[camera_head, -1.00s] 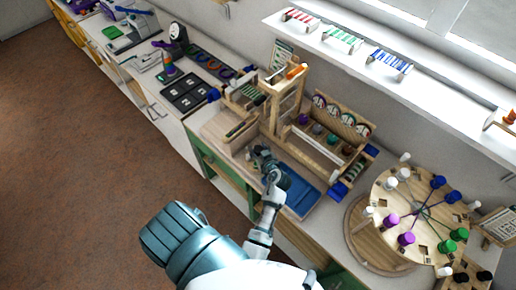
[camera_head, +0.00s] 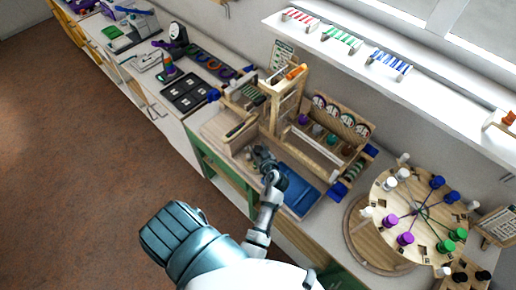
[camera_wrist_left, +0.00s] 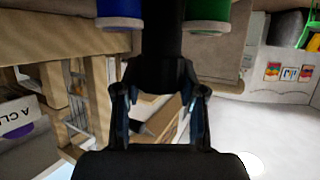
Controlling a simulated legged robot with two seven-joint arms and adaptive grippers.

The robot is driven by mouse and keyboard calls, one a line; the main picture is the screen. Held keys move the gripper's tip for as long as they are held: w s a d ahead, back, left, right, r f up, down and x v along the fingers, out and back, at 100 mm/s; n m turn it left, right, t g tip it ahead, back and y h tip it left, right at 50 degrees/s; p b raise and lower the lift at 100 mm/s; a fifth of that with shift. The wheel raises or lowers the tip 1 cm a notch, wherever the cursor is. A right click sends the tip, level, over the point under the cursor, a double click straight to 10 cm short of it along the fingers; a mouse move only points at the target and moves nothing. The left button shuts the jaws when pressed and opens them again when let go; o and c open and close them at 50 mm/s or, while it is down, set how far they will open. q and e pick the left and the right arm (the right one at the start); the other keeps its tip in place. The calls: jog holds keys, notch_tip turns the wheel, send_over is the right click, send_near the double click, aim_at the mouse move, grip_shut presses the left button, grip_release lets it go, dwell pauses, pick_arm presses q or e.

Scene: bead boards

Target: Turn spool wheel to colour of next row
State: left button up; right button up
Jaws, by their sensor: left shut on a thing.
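The spool wheel (camera_head: 407,187) is a round pale wooden disc on the right of the head view, with pairs of white, blue, purple, green and black spools and thin threads running to its middle. My left gripper (camera_head: 263,157) is well left of the wheel, low over the bead loom (camera_head: 285,105) near its blue tray (camera_head: 297,187). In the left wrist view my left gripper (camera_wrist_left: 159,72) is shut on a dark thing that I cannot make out. A blue spool (camera_wrist_left: 120,14) and a green spool (camera_wrist_left: 208,10) show at the top there. My right gripper is out of view.
The white window sill (camera_head: 350,50) holds small red, green and blue striped bead boards (camera_head: 342,39). A black tray (camera_head: 186,95) and other devices stand on the counter at left. A small card stand (camera_head: 497,226) is right of the wheel. The brown floor is clear.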

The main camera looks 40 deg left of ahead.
pick_arm(q)
jog(key=m+t+h+p, duration=0.4)
jog(key=p, duration=0.2)
jog(key=shift+s+r+m+p, duration=0.1)
jog(key=shift+r+m+p, duration=0.05)
jog(key=shift+m+p, duration=0.2)
jog(key=shift+m+h+p, duration=0.35)
jog(key=shift+m+h, duration=0.05)
jog(key=shift+m, duration=0.15)
jog(key=shift+m+t+h+p, duration=0.3)
jog(key=shift+m+t+h, duration=0.2)
jog(key=shift+f+m+t+h, duration=0.25)
jog(key=shift+m+t+h, duration=0.05)
jog(key=shift+m+h, duration=0.65)
jog(key=m+h, duration=0.3)
jog(key=h, duration=0.1)
jog(key=shift+f+m+t, duration=0.15)
jog(key=shift+m+t, duration=0.1)
jog(key=shift+t, duration=0.05)
jog(key=shift+m+h+b, duration=0.4)
jog(key=shift+m+h, duration=0.5)
jog(key=shift+h, duration=0.25)
jog(key=m+g+h+b, duration=0.1)
jog(key=m+h+b, duration=0.2)
jog(key=b, duration=0.1)
jog(key=shift+g+h+b, duration=0.3)
jog(key=shift+b, duration=0.1)
jog(key=shift+m+g+h+b, duration=0.4)
jog(key=shift+m+h+b, duration=0.35)
jog(key=shift+b, duration=0.2)
